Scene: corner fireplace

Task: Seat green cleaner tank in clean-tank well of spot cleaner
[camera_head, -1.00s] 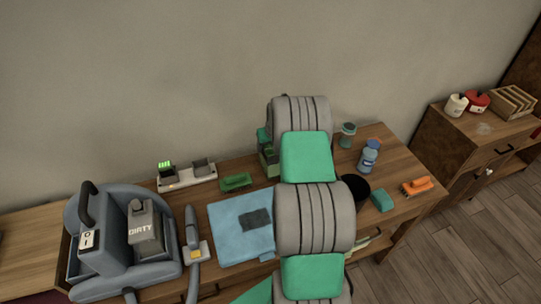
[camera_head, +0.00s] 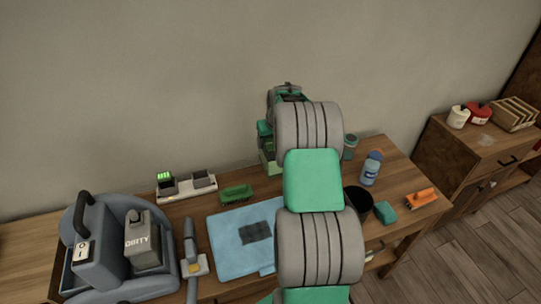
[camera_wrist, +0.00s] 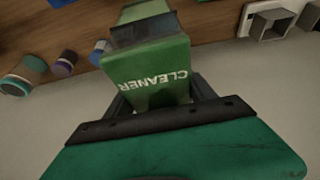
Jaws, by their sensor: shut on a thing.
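The green cleaner tank (camera_wrist: 155,75), marked CLEANER, is held between the fingers of my gripper (camera_wrist: 160,97) in the wrist view, its lettering upside down. In the head view my arm hides most of the gripper, and a piece of green that seems to be the tank (camera_head: 268,161) shows beside the arm at the back of the table. I cannot tell its height above the tabletop. The grey-blue spot cleaner (camera_head: 98,265) stands at the table's left end, with the DIRTY tank (camera_head: 143,240) on its right side. The clean-tank well appears to be on its left side; its inside is mostly hidden.
A charger (camera_head: 187,187), a green brush (camera_head: 237,193), a blue cloth (camera_head: 225,247) and a hose tool (camera_head: 190,245) lie between spot cleaner and arm. A blue bottle (camera_head: 371,168), black cup (camera_head: 357,200), teal sponge (camera_head: 385,212) and orange brush (camera_head: 421,198) stand at right.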

